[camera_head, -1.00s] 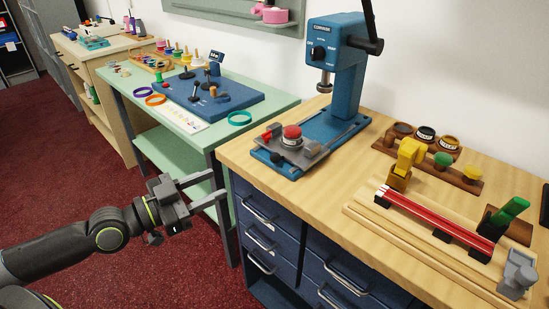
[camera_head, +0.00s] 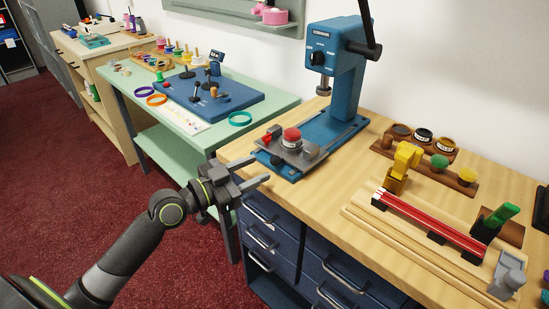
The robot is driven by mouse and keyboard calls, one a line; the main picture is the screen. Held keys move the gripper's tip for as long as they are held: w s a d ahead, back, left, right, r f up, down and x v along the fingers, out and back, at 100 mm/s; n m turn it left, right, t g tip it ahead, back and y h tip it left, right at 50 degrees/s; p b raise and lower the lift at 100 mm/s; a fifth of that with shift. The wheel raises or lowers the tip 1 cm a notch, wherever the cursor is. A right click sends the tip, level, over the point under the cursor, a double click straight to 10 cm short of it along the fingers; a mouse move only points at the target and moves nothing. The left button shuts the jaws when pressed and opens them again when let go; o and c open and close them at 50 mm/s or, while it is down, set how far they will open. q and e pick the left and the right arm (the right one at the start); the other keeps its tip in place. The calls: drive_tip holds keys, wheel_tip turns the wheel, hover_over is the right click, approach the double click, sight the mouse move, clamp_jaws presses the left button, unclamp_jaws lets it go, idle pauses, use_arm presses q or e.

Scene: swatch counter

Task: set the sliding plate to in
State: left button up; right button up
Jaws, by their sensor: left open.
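The sliding plate (camera_head: 309,158) is a grey plate on the blue base of the press (camera_head: 344,90), at its front end, out from under the press head. A red round piece (camera_head: 291,135) sits on the plate, with a small red part beside it. My left gripper (camera_head: 254,171) is open and empty, its fingers pointing right, just left of and in front of the plate, near the bench's front left edge. I see a gap between fingertips and plate, but cannot tell the depth exactly. My right gripper is not in view.
A wooden fixture with a red-striped bar (camera_head: 431,222) and a yellow clamp (camera_head: 403,160) stands to the right. Small pots in a wooden rack (camera_head: 425,136) stand behind it. A green table (camera_head: 260,101) is at the left. Blue drawers with handles (camera_head: 262,237) are below the bench.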

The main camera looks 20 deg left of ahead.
sight(275, 165)
use_arm(q)
drive_tip(key=x, duration=0.6)
drive_tip(key=shift+w+d+p, duration=0.1)
drive_tip(key=shift+w+p, duration=0.05)
drive_tip(key=shift+p, duration=0.2)
clamp_jaws()
